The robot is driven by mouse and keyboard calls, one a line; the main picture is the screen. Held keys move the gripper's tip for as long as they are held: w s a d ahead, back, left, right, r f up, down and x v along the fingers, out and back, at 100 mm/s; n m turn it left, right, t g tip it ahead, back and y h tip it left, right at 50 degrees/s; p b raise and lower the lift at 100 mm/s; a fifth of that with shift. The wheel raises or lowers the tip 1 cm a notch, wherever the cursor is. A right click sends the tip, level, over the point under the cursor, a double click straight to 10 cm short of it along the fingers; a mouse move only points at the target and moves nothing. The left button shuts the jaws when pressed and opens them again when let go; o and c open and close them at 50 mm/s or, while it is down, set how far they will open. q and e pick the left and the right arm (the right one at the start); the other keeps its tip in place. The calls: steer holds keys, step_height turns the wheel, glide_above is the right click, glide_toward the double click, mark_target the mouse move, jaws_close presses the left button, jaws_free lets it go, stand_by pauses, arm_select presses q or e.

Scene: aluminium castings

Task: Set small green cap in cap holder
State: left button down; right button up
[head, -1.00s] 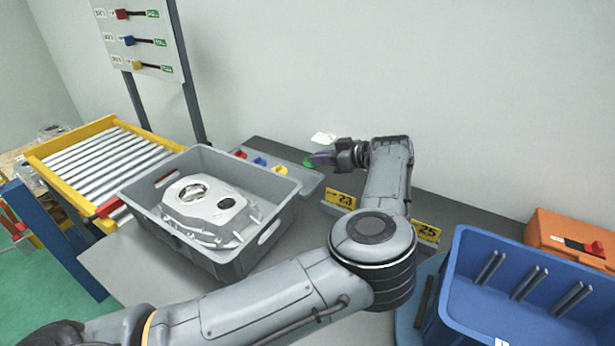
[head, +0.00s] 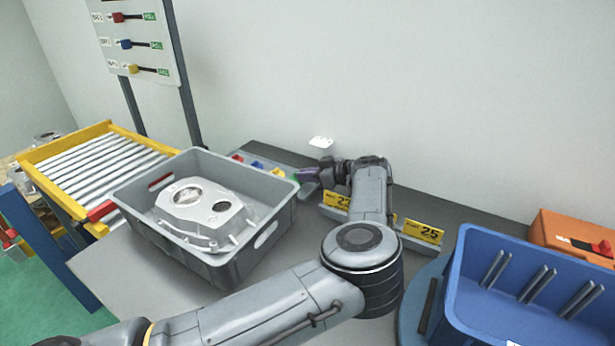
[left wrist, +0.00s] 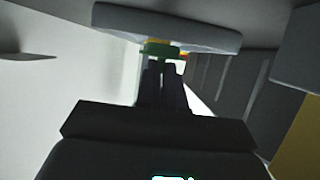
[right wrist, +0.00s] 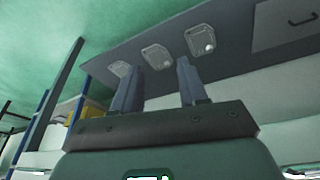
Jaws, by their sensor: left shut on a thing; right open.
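The small green cap (head: 297,177) is at the tips of my left gripper (head: 308,174), which is shut on it. The left wrist view also shows the green cap (left wrist: 160,50) between the fingertips (left wrist: 163,68). The grey cap holder (head: 309,189) lies behind the grey bin and carries red (head: 238,158), blue (head: 257,164) and yellow (head: 278,172) caps. The green cap is at the holder's right end, beside the yellow cap; I cannot tell whether it touches the holder. My right gripper (right wrist: 157,75) is open and empty, outside the head view.
A grey bin (head: 232,270) with an aluminium casting (head: 203,212) stands left of my left arm. Yellow number signs (head: 423,231) stand right of the holder. A blue bin (head: 480,318) and an orange case (head: 565,240) are at the right. A roller conveyor (head: 90,160) is at the left.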

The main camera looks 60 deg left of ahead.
arm_select(q)
steer(key=shift+f, duration=0.7)
steer(key=c, duration=1.3)
jaws_free()
steer(key=shift+f, duration=0.2)
steer(key=shift+o, duration=0.2)
steer(key=shift+r, duration=0.35)
steer(key=p+v, duration=0.1)
steer(key=v, duration=0.4)
steer(key=r+p+v, duration=0.1)
steer(key=v, duration=0.5)
steer(key=shift+a+p, duration=0.3)
steer(key=shift+p, duration=0.05)
steer(key=shift+v, duration=0.8)
